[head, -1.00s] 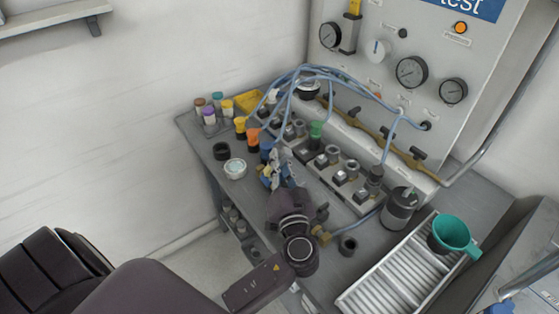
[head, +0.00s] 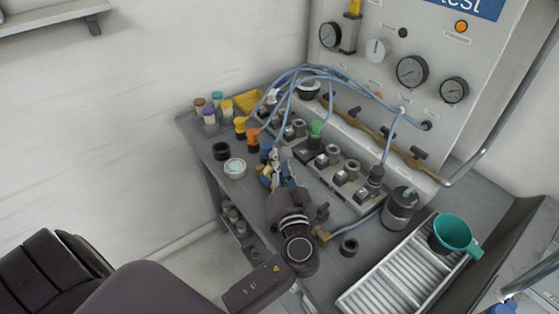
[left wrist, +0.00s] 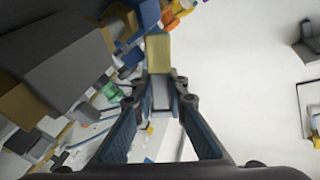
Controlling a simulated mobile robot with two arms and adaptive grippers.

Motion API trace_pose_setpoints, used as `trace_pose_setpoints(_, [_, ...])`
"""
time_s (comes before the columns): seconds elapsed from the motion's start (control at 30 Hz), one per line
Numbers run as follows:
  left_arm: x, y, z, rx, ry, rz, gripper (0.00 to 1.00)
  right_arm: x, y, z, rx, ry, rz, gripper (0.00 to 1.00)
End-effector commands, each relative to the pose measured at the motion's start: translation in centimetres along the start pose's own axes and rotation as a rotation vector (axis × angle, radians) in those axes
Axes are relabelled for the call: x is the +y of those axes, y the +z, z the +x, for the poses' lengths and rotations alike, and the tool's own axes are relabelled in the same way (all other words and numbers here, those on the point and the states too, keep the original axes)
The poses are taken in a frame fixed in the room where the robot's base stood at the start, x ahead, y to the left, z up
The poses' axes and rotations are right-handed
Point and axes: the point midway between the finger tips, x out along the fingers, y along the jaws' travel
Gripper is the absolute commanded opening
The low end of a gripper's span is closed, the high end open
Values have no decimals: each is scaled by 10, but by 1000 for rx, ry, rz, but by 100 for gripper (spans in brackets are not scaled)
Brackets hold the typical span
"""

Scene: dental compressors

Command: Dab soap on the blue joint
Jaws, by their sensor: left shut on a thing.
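My left gripper (head: 271,172) is over the bench, in the row of coloured joints. In the left wrist view its fingers (left wrist: 160,92) are shut on a dauber with a pale yellow block at its tip (left wrist: 158,54). The blue joint (head: 267,149) stands just beyond the gripper in the head view, partly hidden by it. A blue part shows right behind the dauber tip in the left wrist view (left wrist: 149,14); I cannot tell whether they touch. A white pot with pale blue contents (head: 235,168), perhaps the soap, stands left of the gripper. My right gripper is not in view.
Orange (head: 253,135) and yellow (head: 240,124) joints stand close behind the blue one. Blue hoses (head: 318,72) arch over the valve blocks (head: 340,178). A black ring (head: 221,151) is at the left edge. A ribbed tray (head: 385,280) and green funnel (head: 455,236) are at right.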

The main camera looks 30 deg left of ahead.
Motion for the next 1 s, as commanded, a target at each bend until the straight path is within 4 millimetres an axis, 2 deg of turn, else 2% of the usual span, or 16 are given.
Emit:
trace_pose_setpoints(0.5, [1,2,-1,-6,4,1,0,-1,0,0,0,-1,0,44])
trace_pose_setpoints(1.0, [-22,-32,1,-3,1,-1,0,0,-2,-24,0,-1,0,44])
